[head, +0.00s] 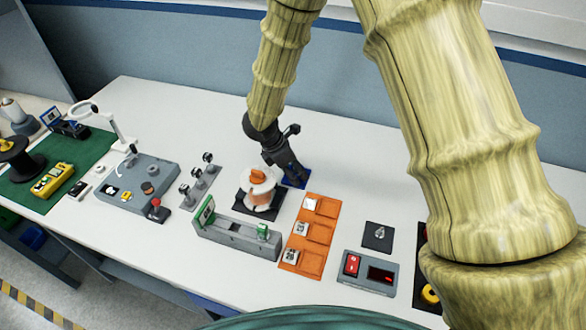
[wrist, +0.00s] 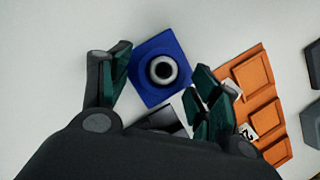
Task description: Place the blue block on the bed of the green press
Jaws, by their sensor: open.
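A blue square piece with a pale ring around a dark round centre, the only blue block-like thing I see on the table, lies between my fingers in the wrist view (wrist: 142,88). In the head view it shows partly behind my gripper (head: 297,181). My gripper (wrist: 163,76) is open, with one finger left of the piece and the other to its lower right, apparently not holding it. A long grey fixture (head: 237,240) with a green upright plate and a small green block fits the green press best; its bed looks free of any blue piece.
A white and orange spool (head: 259,190) on a dark base stands close left of my gripper. An orange tray (head: 295,242) with small white pieces lies nearby. A switch box (head: 366,275) is to the right. The table behind my gripper is clear.

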